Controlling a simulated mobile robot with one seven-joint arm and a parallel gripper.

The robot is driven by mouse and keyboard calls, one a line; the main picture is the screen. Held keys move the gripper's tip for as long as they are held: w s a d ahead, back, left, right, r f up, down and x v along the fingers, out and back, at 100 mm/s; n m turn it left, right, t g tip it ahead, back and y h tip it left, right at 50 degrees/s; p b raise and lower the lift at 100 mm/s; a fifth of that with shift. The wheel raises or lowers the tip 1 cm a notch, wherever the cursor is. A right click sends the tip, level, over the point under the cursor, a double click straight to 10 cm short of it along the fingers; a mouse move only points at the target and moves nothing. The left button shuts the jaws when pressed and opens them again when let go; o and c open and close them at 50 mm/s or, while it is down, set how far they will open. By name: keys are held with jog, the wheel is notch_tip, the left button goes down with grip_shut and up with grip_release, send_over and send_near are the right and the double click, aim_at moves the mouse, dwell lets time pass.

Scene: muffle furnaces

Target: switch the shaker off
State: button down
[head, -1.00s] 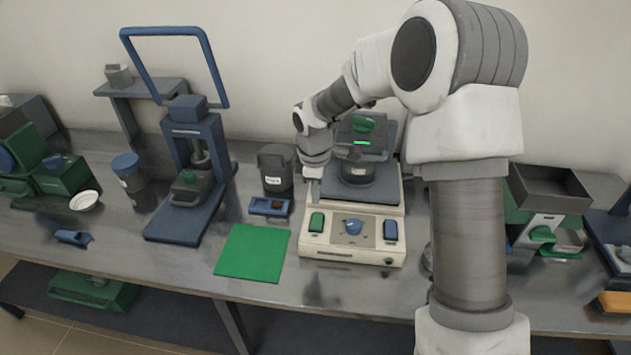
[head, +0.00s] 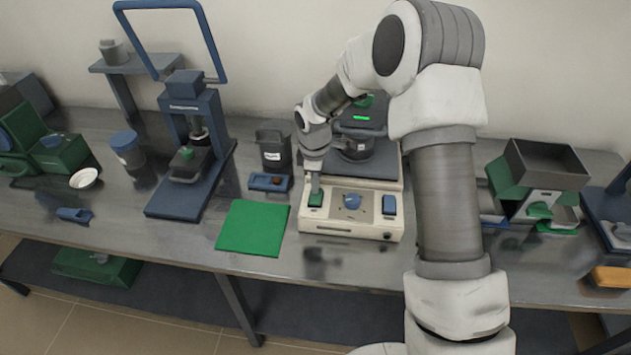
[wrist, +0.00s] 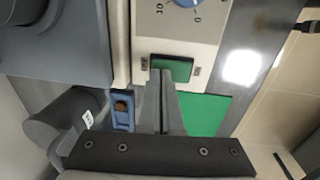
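The cream machine (head: 350,226), which looks like the shaker, stands on the bench with a dark pot (head: 355,148) on its platform. Its front panel has a green rocker switch (head: 316,200) at left, a blue knob (head: 352,201) in the middle and a blue switch (head: 389,205) at right. My gripper (head: 315,184) points down over the green switch, its fingers together and empty. In the wrist view the fingertips (wrist: 162,76) are at the edge of the green switch (wrist: 175,68). I cannot tell whether they touch it or which way it is tipped.
A green mat (head: 252,229) lies left of the machine. A small blue tray (head: 268,182) and a dark lidded jar (head: 274,148) stand close to its left side. A blue press (head: 192,150) is further left. The bench front is mostly clear.

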aim_at(314, 203)
jog(key=shift+f, duration=0.2)
jog(key=shift+s, duration=0.15)
jog(key=shift+s+a+r, duration=0.15)
jog(key=shift+s+a, duration=0.05)
jog(key=shift+s, duration=0.45)
jog(key=shift+r, duration=0.55)
notch_tip(314, 203, up, 13)
jog(key=s+p, duration=0.1)
jog(key=p, duration=0.1)
jog(key=shift+s+a, duration=0.15)
jog(key=shift+s, duration=0.25)
